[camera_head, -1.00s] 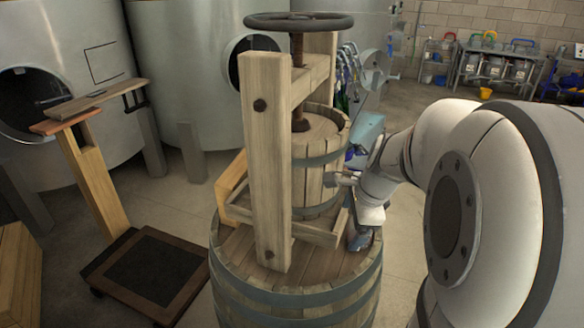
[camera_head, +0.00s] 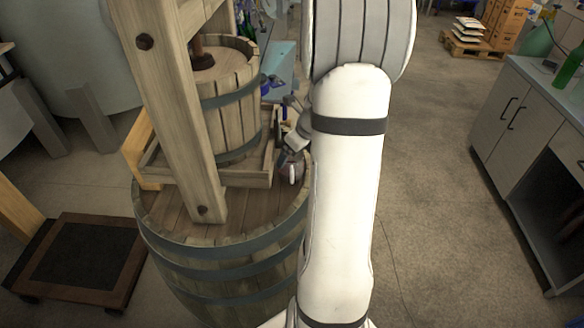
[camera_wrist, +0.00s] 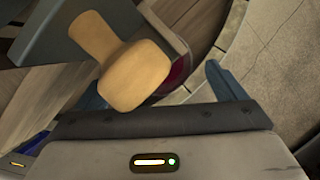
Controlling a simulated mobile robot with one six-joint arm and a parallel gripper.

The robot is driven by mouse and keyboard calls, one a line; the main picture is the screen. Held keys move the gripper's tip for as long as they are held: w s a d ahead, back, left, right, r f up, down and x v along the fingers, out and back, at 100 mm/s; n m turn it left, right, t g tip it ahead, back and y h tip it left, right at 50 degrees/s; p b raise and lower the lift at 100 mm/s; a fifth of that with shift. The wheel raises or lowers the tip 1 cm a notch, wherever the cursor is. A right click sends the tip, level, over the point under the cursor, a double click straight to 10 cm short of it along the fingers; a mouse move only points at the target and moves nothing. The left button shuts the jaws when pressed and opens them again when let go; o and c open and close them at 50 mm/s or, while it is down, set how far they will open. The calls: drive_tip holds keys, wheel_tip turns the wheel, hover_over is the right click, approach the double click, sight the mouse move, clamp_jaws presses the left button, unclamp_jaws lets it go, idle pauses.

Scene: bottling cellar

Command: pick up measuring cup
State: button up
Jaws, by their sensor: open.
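My gripper (camera_head: 294,145) is over the right edge of the barrel top, beside the wooden press, and partly hidden by my arm. In the wrist view, my gripper (camera_wrist: 155,88) has its blue fingers spread apart. A tan, rounded wooden piece like a knob or handle (camera_wrist: 135,75) shows between and beyond them; contact is unclear. Behind it, a dark red rounded surface (camera_wrist: 180,72) shows in part, possibly the measuring cup or its contents. In the head view, a small pale object (camera_head: 291,173) sits just below my gripper; I cannot tell if it is the cup.
The barrel (camera_head: 225,265) carries the press, whose thick upright post (camera_head: 180,110) stands left of my gripper. A dark grey flat-sided part (camera_wrist: 55,35) lies close in the wrist view.

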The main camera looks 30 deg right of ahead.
drive_tip(key=shift+w+f, duration=0.15)
drive_tip(key=shift+f, duration=0.3)
drive_tip(key=c, duration=1.4)
drive_tip(key=shift+r, duration=0.2)
drive_tip(key=shift+r, duration=0.25)
drive_tip(key=s+d+r+b, duration=0.1)
drive_tip(key=s+d, duration=0.1)
drive_tip(key=s, duration=0.6)
drive_tip(key=s+d+r+b, duration=0.1)
drive_tip(key=s+d, duration=0.1)
drive_tip(key=s, duration=0.7)
drive_tip(key=shift+s+d+r+b, duration=0.15)
drive_tip(key=shift+s+r+b, duration=0.15)
drive_tip(key=shift+r+b, duration=0.05)
